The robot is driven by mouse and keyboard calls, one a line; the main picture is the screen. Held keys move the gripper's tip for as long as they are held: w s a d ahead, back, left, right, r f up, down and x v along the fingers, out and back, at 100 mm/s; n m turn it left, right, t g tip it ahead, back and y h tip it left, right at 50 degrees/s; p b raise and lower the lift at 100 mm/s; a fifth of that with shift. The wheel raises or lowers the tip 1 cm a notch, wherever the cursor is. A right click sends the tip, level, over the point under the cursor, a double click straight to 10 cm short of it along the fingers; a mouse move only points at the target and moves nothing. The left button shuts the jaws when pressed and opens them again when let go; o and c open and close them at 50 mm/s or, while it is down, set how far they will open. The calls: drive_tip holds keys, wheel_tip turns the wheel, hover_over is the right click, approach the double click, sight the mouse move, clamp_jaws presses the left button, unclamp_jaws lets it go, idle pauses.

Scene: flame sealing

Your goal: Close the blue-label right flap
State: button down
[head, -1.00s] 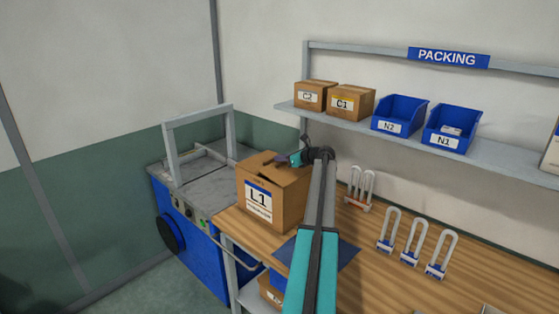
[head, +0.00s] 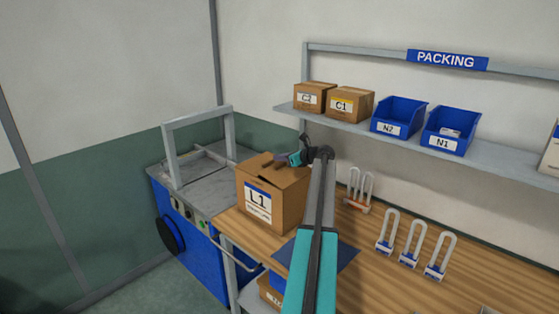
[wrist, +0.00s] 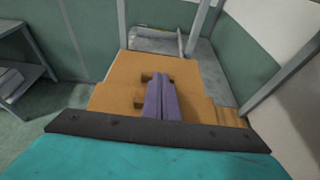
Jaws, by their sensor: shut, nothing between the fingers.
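The cardboard box L1 (head: 288,205) stands on the left end of the wooden bench, with a white and blue label (head: 257,201) on its front. Its top flaps (wrist: 190,75) look nearly flat, with dark slots showing; I cannot tell which is the blue-label right flap or whether it lies fully down. My gripper (head: 272,164) is shut and empty, low over the box top. In the wrist view its purple fingers (wrist: 159,78) lie together over the brown top and hide part of it; contact is unclear.
A blue machine with a grey top and frame (head: 198,125) stands left of the box. Blue bins (head: 398,114) and small boxes (head: 349,104) sit on the shelf above. Several U-shaped white loops (head: 412,243) stand on the bench to the right. A dark blue mat (head: 343,258) lies before the box.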

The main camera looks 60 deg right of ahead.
sight(284, 169)
wheel_tip(284, 169, up, 13)
drive_tip(key=s+b, duration=0.2)
drive_tip(key=b, duration=0.2)
drive_tip(key=shift+f, duration=0.15)
drive_tip(key=shift+a, duration=0.1)
idle(0.5)
